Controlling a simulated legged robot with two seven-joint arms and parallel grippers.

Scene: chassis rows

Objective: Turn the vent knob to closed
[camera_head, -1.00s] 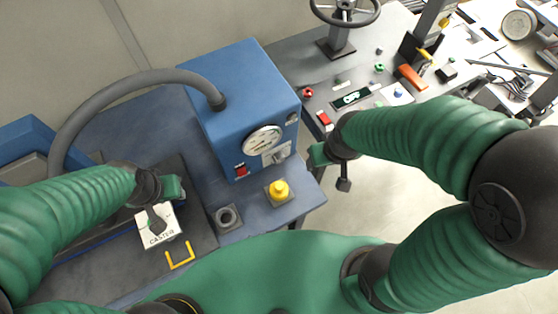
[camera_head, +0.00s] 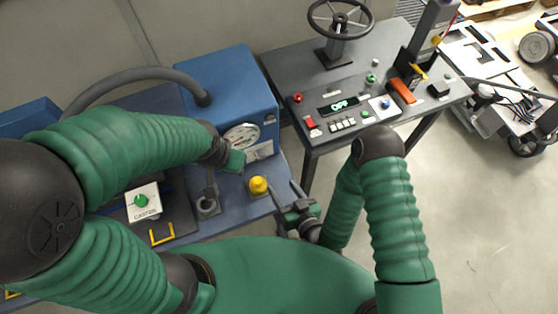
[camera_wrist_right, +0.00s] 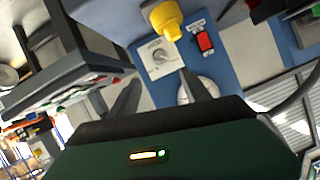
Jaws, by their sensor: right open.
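A white plate with a small grey knob (camera_wrist_right: 159,55) is on the blue box's front, in the right wrist view. The plate (camera_head: 261,151) shows in the head view, its lettering too small to read. My right gripper (camera_head: 283,187) is open and empty, in front of the bench edge, below and right of the plate and apart from it. Its two fingers show in the right wrist view, with the knob beyond them. My left gripper (camera_head: 226,172) is by the box's front, left of the plate; its jaws cannot be made out. A green knob (camera_head: 141,201) sits on a plate marked CASTER.
A yellow button (camera_head: 258,186) stands on the bench just left of my right gripper. The blue box (camera_head: 230,90) carries a round gauge (camera_head: 242,136) and a red switch (camera_wrist_right: 205,42). A grey control table (camera_head: 300,70) stands to the right, with open floor in front.

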